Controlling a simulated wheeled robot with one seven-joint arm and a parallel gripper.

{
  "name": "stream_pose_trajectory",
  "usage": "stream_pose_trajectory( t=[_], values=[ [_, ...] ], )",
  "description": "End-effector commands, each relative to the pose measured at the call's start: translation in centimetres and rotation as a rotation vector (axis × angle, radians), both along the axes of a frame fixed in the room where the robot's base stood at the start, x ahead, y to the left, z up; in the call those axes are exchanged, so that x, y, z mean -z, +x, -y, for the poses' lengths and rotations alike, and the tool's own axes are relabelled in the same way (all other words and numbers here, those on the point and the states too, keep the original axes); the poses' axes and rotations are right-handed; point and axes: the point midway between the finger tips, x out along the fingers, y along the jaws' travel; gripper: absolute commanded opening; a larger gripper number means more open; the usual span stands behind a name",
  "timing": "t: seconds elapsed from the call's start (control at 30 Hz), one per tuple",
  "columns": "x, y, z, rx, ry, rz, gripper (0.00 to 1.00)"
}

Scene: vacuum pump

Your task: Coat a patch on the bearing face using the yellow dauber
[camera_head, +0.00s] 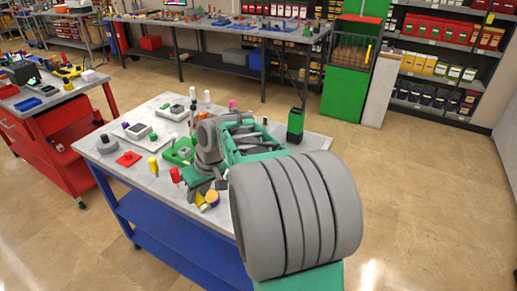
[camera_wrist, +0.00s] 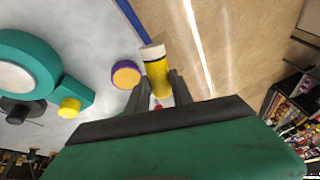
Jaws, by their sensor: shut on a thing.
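My gripper (camera_wrist: 158,88) is shut on the yellow dauber (camera_wrist: 158,78), a yellow cylinder with a pale end that points away from the palm. In the head view the dauber (camera_head: 202,204) shows low beside the near edge of the workbench, partly hidden by my gripper. A teal ring-shaped part (camera_wrist: 48,62) with a pale grey round middle lies left in the wrist view, apart from the dauber. I cannot tell whether its round middle is the bearing face. A yellow knob (camera_wrist: 70,106) sits on its teal side block.
A purple round piece with an orange-yellow top (camera_wrist: 126,74) stands just left of the dauber. The grey workbench (camera_head: 108,165) also bears a green tray (camera_head: 180,152), a red bottle (camera_head: 175,174), a yellow bottle (camera_head: 153,166) and a dark green container (camera_head: 295,124). Open floor lies beyond its edge.

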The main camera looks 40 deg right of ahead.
Motion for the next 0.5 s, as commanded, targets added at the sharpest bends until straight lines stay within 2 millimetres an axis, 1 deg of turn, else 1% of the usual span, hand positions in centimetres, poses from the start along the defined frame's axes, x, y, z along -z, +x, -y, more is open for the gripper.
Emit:
stream_pose_trajectory(
  t=[0.03, 0.07, 0.1, 0.17, 0.2, 0.3, 0.4, 0.5],
  values=[
    [-0.1, 0.4, 2.9, 0.014, 0.015, 0.073, 0.0],
    [-0.3, 0.6, 4.4, 0.013, 0.024, 0.123, 0.0],
    [-0.5, 0.8, 6.4, 0.013, 0.037, 0.19, 0.0],
    [-1.2, 0.9, 9.7, 0.02, 0.054, 0.295, 0.0],
    [-1.8, 0.7, 11.9, 0.029, 0.064, 0.363, 0.0],
    [-3.5, -0.3, 16.9, 0.059, 0.078, 0.51, 0.0],
    [-5.0, -1.5, 20.0, 0.085, 0.08, 0.603, 0.0],
    [-5.8, -2.3, 21.6, 0.103, 0.08, 0.649, 0.0]
  ],
)
